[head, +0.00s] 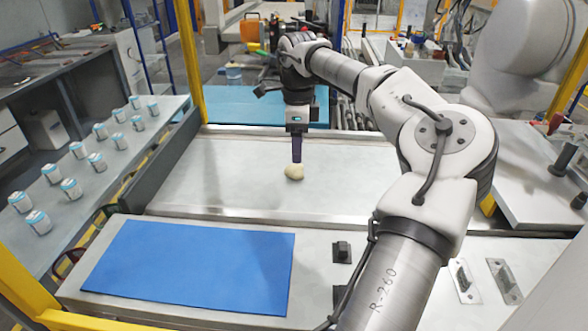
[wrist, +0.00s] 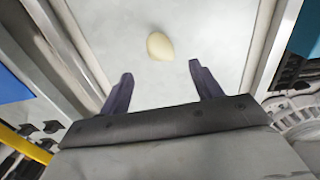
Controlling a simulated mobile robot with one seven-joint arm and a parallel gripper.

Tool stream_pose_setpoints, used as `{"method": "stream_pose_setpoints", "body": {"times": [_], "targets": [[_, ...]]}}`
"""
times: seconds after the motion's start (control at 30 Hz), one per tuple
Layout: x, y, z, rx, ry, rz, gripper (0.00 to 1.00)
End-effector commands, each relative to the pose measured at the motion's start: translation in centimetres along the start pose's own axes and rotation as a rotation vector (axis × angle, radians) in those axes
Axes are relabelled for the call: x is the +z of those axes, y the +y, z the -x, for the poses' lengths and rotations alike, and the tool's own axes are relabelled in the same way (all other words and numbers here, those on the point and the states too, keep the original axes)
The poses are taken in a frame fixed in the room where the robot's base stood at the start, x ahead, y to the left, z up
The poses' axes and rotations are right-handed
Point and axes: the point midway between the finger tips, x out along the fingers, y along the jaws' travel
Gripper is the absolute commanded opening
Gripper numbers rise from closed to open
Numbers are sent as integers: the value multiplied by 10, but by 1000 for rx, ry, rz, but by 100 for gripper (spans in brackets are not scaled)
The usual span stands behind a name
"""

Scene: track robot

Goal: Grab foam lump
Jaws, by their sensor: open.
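The foam lump (head: 294,172) is a small cream-coloured, rounded piece lying on the pale grey track surface. In the wrist view the foam lump (wrist: 160,46) lies beyond the fingertips, roughly centred between them. My gripper (head: 297,160) points down just above and behind the lump in the head view. In the wrist view my gripper (wrist: 160,70) has its two dark fingers spread wide with nothing between them. Whether a finger touches the lump cannot be told from the head view.
A blue mat (head: 190,266) lies on the near bench, with small dark brackets to its right. Several white-and-blue cans (head: 70,188) stand on the left table. A raised rail (head: 330,222) edges the track. The track surface around the lump is clear.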

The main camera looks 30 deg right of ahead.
Motion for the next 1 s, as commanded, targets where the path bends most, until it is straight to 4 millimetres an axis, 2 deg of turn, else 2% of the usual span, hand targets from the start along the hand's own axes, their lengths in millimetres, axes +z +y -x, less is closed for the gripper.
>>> {"method": "stream_pose_setpoints", "body": {"times": [0.1,0.27,0.6,0.87,1.0], "targets": [[0,0,-13,1,-1,1,64],[1,0,-22,1,-1,2,64],[6,-1,-66,1,-2,2,64],[5,-1,-70,-1,-2,2,64],[6,-1,-70,-1,-2,2,47]]}}
